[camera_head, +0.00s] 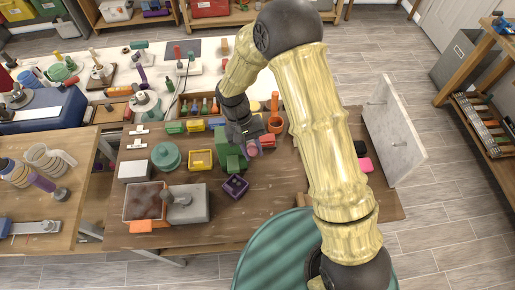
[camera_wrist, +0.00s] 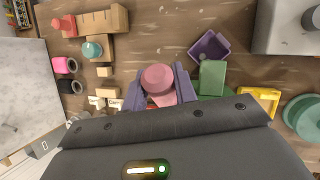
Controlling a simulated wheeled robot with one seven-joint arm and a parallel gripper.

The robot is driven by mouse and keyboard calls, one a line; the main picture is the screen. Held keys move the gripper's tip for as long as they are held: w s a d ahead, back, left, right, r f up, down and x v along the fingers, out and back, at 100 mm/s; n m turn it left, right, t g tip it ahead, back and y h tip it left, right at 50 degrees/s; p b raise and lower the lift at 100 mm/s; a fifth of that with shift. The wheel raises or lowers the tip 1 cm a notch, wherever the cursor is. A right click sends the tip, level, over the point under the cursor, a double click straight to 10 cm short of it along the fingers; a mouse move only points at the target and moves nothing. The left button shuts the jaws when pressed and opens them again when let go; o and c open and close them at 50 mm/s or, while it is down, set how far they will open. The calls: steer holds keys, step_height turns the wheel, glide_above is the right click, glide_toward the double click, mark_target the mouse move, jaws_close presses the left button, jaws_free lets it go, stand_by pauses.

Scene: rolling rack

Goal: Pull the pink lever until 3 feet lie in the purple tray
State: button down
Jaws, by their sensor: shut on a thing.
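The pink lever (camera_wrist: 158,80) has a round pink knob and shows between my fingers in the wrist view. My gripper (camera_wrist: 159,88) is shut on it. In the head view the pink knob (camera_head: 253,149) is partly covered by my gripper (camera_head: 248,138). A green block-like dispenser (camera_head: 230,155) stands beside it; it also shows in the wrist view (camera_wrist: 212,77). The purple tray (camera_head: 235,187) lies on the table just in front of the green dispenser, turned at an angle. It also shows in the wrist view (camera_wrist: 210,47).
A yellow tray (camera_head: 200,160), a teal round pot (camera_head: 166,156) and a grey block with a knob (camera_head: 187,205) stand left of the tray. An upright marble slab (camera_head: 394,125) stands at the right. Small wooden blocks (camera_wrist: 104,21) lie near my gripper. Bare wood lies in front of the purple tray.

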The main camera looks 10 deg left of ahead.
steer(key=shift+w+a+r, duration=0.1)
steer(key=shift+w+r, duration=0.15)
steer(key=c, duration=1.1)
jaws_free()
steer(key=shift+w+a+r, duration=0.25)
steer(key=shift+w+r, duration=0.05)
steer(key=shift+r, duration=0.1)
steer(key=b+v, duration=0.5)
steer(key=v, duration=1.1)
steer(key=shift+w, duration=0.3)
steer(key=shift+d, duration=0.1)
